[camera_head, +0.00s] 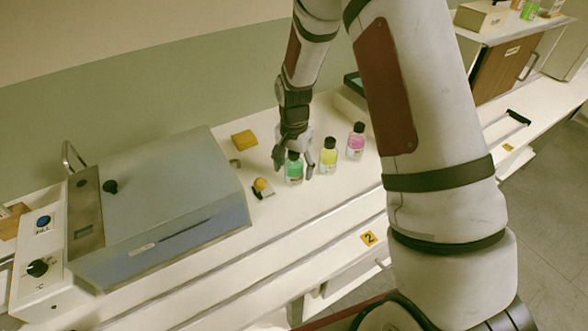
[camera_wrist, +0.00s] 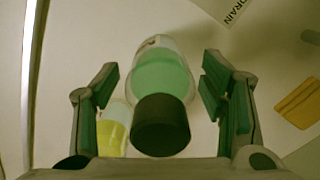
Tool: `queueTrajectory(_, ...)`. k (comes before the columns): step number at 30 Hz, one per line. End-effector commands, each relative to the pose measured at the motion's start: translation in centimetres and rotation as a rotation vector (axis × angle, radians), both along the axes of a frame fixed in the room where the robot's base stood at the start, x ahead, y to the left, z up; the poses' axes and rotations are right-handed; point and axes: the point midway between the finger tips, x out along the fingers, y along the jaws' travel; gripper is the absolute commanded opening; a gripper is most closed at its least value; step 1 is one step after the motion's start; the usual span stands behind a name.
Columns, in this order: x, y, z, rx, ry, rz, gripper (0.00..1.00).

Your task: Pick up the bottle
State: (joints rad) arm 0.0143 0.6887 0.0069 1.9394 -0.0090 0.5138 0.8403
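A green bottle (camera_head: 293,173) with a black cap stands on the white bench, in a row with a yellow bottle (camera_head: 328,160) and a pink bottle (camera_head: 355,145), each with a black cap. My gripper (camera_head: 293,169) is around the green bottle's upper part. In the wrist view the green bottle (camera_wrist: 160,72) lies between the two open fingers (camera_wrist: 162,90), with a visible space on each side. The yellow bottle (camera_wrist: 111,134) shows partly behind the left finger there. The pink bottle is not in the wrist view.
A large grey-blue lidded device (camera_head: 165,200) with knobs stands to the left. A small yellow-topped item (camera_head: 262,188) and a yellow block (camera_head: 244,139) lie left of the bottles; a yellow piece (camera_wrist: 300,103) shows in the wrist view. A "DRAIN" label (camera_wrist: 234,10) is on the bench.

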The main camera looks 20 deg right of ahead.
Motion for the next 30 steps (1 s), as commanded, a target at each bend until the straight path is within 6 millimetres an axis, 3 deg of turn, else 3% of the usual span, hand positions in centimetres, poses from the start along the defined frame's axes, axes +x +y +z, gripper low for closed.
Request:
queueTrajectory(1, 0.0, 0.0, 0.0, 0.000, 0.000, 0.000, 0.49)
queueTrajectory(6, 0.0, 0.0, 0.0, 0.000, 0.000, 0.000, 0.11)
queueTrajectory(7, 0.0, 0.0, 0.0, 0.000, 0.000, 0.000, 0.08)
queueTrajectory(19, 0.1, 0.0, 0.7, -0.001, -0.003, 0.000, 0.08)
queueTrajectory(27, 0.2, 0.0, 4.0, 0.000, -0.006, -0.001, 0.08)
queueTrajectory(30, -1.7, -1.8, 3.9, 0.000, 0.000, -0.006, 0.08)
